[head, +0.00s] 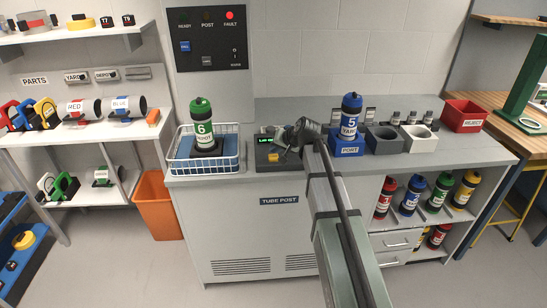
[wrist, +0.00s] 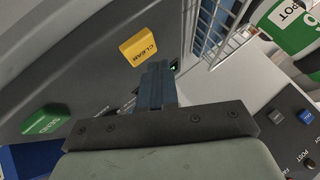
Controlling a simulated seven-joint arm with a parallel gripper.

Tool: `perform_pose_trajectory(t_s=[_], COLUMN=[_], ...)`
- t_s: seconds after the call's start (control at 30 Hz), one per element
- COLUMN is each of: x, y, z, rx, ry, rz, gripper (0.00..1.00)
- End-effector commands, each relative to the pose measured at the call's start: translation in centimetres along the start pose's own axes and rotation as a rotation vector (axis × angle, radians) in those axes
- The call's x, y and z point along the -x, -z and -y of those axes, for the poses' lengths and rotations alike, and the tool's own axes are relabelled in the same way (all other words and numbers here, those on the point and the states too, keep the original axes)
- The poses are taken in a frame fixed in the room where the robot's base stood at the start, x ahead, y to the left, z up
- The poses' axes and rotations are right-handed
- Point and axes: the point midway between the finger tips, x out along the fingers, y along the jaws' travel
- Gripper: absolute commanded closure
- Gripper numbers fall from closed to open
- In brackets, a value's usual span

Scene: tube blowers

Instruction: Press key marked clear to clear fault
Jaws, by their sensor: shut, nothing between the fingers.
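The yellow key marked CLEAR (wrist: 140,48) is on a dark grey console in the wrist view; the yellow key also shows in the head view (head: 273,157). My gripper (wrist: 157,66) is shut and empty, its fingertips just beside the CLEAR key, below and right of it in the wrist view. I see a gap in the picture but cannot tell the height above the console. In the head view my gripper (head: 284,149) is over the console (head: 262,164). A red lamp is lit above FAULT (head: 229,15) on the wall panel.
A green key (wrist: 45,122) sits on the same console. A green-lit display (head: 265,141) is behind the yellow key. A white wire basket (head: 179,168) with a green tube stands left of the console. A blue holder (head: 347,149) with a blue tube stands right.

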Motion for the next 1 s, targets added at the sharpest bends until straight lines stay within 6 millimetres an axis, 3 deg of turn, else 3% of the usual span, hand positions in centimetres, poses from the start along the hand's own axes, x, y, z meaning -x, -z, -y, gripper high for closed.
perform_pose_trajectory(t_s=[1.0], x=[-0.64], y=[-0.47], z=[-0.47], rx=[0.000], ry=[0.000], rz=[0.000], gripper=[1.00])
